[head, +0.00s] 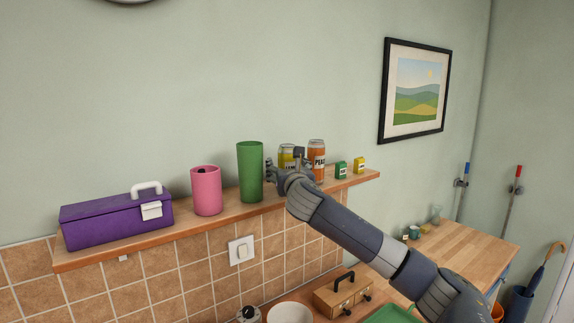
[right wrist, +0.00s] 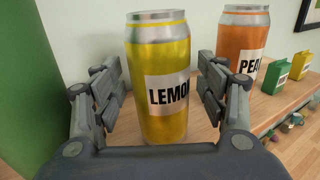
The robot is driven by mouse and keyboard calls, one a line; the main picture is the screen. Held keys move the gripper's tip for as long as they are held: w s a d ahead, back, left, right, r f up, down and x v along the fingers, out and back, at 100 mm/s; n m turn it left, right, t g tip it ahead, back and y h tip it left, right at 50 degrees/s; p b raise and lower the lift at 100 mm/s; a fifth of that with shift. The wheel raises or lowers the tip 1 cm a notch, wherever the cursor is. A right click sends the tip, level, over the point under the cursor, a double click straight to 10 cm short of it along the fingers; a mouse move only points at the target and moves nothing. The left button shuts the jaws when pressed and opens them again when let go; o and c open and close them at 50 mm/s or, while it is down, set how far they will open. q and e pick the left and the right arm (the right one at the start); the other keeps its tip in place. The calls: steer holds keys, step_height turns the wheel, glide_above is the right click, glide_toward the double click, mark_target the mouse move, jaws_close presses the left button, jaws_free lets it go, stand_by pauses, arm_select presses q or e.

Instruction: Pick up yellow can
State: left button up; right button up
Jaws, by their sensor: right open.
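The yellow can (head: 286,151), labelled LEMON, stands upright on the wooden wall shelf. In the head view my right gripper hides its lower part. My right gripper (head: 284,168) is open in front of the can. In the right wrist view the can (right wrist: 158,85) stands between the two fingers (right wrist: 160,92), one on each side, with gaps visible. The fingers are not closed on it. My left gripper is not in view.
A green cup (head: 250,172) stands close left of the yellow can and an orange can (head: 317,160) close right. A pink canister (head: 206,191) and purple toolbox (head: 116,219) occupy the shelf's left.

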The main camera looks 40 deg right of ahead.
steer(key=shift+s, duration=0.1)
steer(key=c, duration=1.4)
steer(key=shift+o, duration=0.2)
steer(key=shift+r, duration=0.1)
steer(key=shift+r, duration=0.1)
